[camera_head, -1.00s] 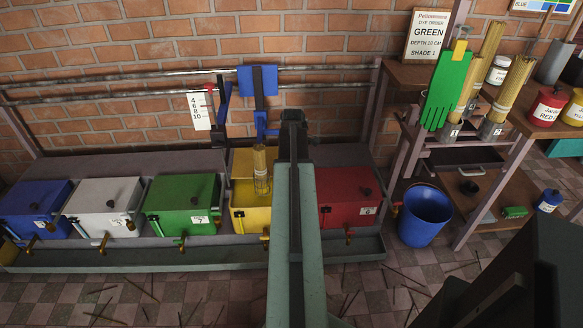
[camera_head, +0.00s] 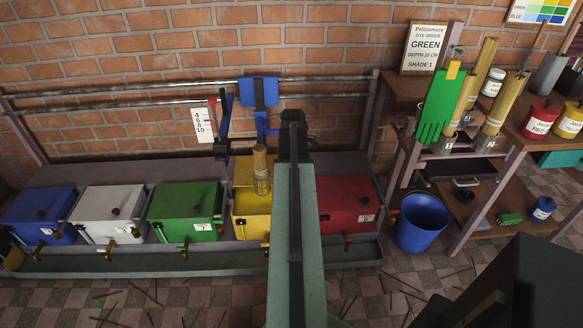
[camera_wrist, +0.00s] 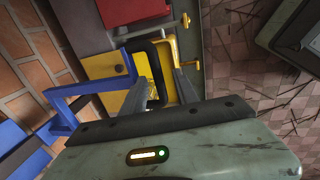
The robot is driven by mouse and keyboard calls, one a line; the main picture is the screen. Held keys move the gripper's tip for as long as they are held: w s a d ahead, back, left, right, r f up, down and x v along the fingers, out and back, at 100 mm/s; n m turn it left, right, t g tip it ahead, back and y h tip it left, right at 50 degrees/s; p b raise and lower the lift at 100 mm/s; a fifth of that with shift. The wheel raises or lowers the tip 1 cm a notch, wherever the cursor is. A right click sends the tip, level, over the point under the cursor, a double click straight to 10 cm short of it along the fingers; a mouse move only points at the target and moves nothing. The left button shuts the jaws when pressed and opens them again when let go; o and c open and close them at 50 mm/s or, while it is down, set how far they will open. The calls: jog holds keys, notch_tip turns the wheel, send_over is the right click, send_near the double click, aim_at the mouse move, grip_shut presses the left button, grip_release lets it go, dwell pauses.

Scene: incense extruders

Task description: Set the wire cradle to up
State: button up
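The wire cradle (camera_head: 262,183) is a small wire cage holding an upright bundle of tan sticks (camera_head: 259,158). In the head view it stands at the open top of the yellow tank (camera_head: 252,226); how deep its base sits I cannot tell. A blue carriage with hanging brackets (camera_head: 259,93) is on the rail behind it. In the wrist view a blue bracket (camera_wrist: 88,88) is at the left. My gripper (camera_wrist: 163,80) has its two grey fingers apart, with the yellow tank beyond them. I see nothing clearly held. In the head view my arm hides the fingers.
Blue (camera_head: 40,214), white (camera_head: 108,212), green (camera_head: 187,210) and red (camera_head: 347,204) lidded tanks stand in the row. A depth scale (camera_head: 203,124) hangs by the rail. A blue bucket (camera_head: 422,222) and shelf unit are at the right. Sticks litter the floor.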

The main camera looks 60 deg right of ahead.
notch_tip(320, 180, up, 8)
jog(key=a+p, duration=0.1)
jog(key=p, duration=0.6)
jog(key=shift+s+f+p, duration=0.15)
jog(key=shift+s+p, duration=0.15)
jog(key=shift+s, duration=0.15)
jog(key=shift+a, duration=0.1)
